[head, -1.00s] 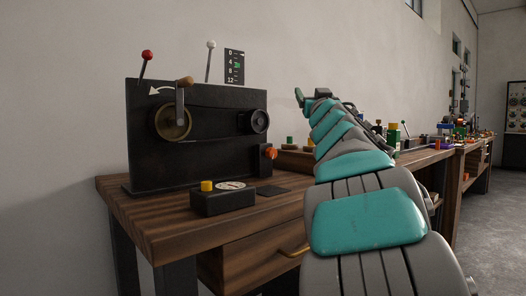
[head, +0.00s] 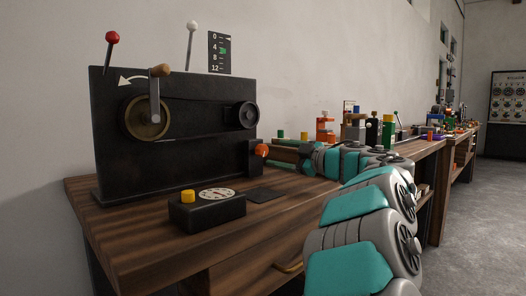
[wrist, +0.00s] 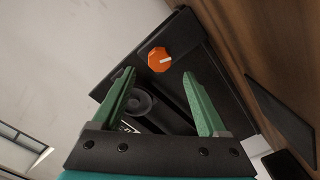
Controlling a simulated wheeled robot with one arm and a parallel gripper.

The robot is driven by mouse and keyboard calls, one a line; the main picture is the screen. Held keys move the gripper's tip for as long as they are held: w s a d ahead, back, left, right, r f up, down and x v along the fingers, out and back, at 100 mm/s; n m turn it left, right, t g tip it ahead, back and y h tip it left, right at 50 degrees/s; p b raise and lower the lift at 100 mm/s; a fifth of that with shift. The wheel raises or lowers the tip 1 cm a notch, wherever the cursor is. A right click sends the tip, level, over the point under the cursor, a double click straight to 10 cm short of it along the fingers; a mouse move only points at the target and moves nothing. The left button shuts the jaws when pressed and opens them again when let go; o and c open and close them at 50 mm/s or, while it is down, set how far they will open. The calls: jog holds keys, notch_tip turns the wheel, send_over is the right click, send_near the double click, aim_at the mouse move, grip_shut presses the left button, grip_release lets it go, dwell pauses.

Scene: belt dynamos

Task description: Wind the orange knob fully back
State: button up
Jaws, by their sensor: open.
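The orange knob (head: 262,150) sits on a small black block at the right side of the black belt machine (head: 170,170). In the wrist view the knob (wrist: 159,60) shows its octagonal face with a pale pointer line, lying beyond and between the fingertips. My gripper (wrist: 160,75) is open and empty, with two green fingers apart. In the head view my gripper (head: 288,154) is to the right of the knob, pointing towards it, with a gap between them.
The machine has a crank (head: 154,100), a red-tipped lever (head: 110,45) and a white-tipped lever (head: 190,42). A scale plate (head: 219,52) stands behind. A dial box (head: 207,208) with a yellow button sits in front. Several coloured items stand on the bench behind my arm.

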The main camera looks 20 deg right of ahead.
aim_at(264, 150)
jog(key=x, duration=0.6)
jog(key=shift+w, duration=0.2)
jog(key=shift+c, duration=0.2)
grip_shut()
